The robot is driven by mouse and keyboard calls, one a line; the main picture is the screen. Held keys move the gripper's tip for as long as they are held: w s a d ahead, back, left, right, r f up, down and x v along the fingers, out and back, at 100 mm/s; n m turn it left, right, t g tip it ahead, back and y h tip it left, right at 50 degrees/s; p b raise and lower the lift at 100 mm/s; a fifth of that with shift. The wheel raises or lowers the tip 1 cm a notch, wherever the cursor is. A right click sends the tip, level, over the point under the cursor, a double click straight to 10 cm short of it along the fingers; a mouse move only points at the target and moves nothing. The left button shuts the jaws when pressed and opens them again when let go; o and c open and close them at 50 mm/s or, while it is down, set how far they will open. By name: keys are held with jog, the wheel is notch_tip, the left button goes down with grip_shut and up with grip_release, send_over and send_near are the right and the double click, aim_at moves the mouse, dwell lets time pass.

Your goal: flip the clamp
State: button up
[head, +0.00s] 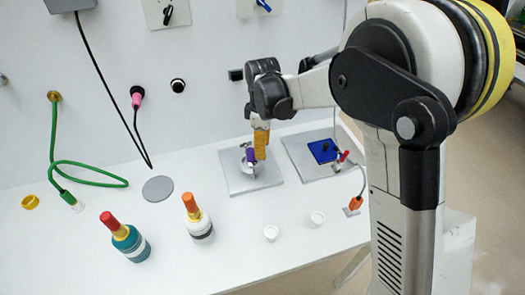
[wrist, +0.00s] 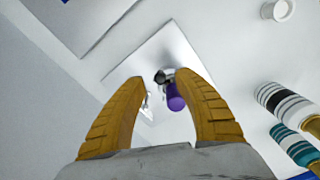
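A metal clamp (wrist: 164,75) with a purple handle (wrist: 175,98) sits on a pale square plate (head: 235,184) on the white bench. In the head view the purple handle (head: 249,156) shows beside my yellow fingers, which partly hide the clamp. My gripper (head: 260,150) points down over the plate. In the wrist view my gripper (wrist: 162,80) has its two fingers spread wide. The purple handle shows in the gap, close to the right finger; I cannot tell whether they touch. Nothing is held.
A second plate to the right bears a blue block (head: 322,151) and a red-tipped part (head: 344,156). A green hose (head: 95,182) lies left. The wall is close behind.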

notch_tip(320, 180, up, 10)
dwell(0.3)
jog(key=w+d+f+m+g+y, duration=0.1)
jog(key=d+m+y, duration=0.1)
jog(key=m, duration=1.2)
jog(key=w+d+f+m+g+y, duration=0.1)
jog(key=d+f+m+g+y, duration=0.1)
jog(key=m, duration=1.1)
jog(key=x, duration=0.3)
jog(key=b+x, duration=0.1)
jog(key=x, duration=0.2)
jog(key=b+x, duration=0.1)
jog(key=x, duration=0.2)
jog(key=shift+w+a+f, duration=0.2)
jog(key=shift+a+f, duration=0.1)
jog(key=shift+a, duration=0.05)
